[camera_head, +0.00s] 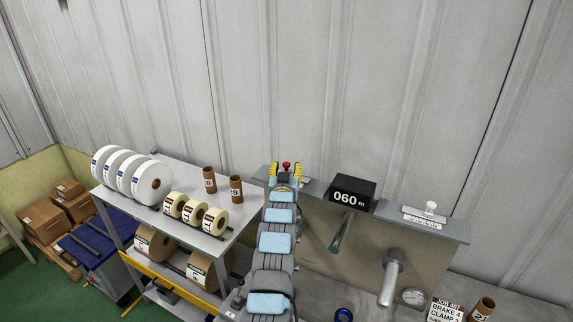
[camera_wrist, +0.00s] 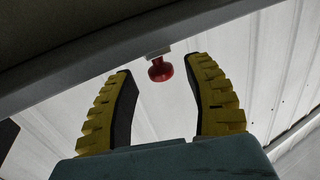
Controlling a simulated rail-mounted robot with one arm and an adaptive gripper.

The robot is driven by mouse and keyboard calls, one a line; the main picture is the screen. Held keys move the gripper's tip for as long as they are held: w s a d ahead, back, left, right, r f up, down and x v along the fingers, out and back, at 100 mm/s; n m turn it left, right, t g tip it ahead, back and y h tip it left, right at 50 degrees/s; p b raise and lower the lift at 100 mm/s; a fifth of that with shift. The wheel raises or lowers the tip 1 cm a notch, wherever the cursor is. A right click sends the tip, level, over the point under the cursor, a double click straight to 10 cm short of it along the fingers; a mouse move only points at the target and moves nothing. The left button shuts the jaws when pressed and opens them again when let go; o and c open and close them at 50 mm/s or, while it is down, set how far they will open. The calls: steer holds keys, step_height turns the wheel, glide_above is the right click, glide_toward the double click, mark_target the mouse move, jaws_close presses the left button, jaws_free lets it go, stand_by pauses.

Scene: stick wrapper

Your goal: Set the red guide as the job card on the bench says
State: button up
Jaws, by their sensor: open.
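The red guide shows as a red knob (camera_head: 286,165) at the back left of the grey machine's top. In the wrist view the red knob (camera_wrist: 160,70) hangs from a pale mount, upside down in that picture. My gripper (camera_head: 286,171) has yellow ribbed fingers and is open. In the wrist view its fingertips (camera_wrist: 160,66) stand on either side of the knob, with gaps on both sides. The job card (camera_head: 445,311) is at the bottom right; "BRAKE 4" and "CLAMP" are readable, its lower part is cut off. Any scale by the red guide is hidden behind my arm.
The machine's top (camera_head: 455,232) carries a black display (camera_head: 352,193) reading 060 m and a white knob (camera_head: 431,207) on a label plate. Two metal spindles and a dial (camera_head: 413,296) are on its front. A shelf (camera_head: 185,160) with rolls stands left.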

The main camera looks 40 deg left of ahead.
steer(key=shift+w+a+r, duration=0.15)
steer(key=shift+w+a, duration=0.1)
steer(key=shift+w, duration=0.25)
steer(key=shift+w+a, duration=0.25)
steer(key=shift+a, duration=0.05)
jaws_close()
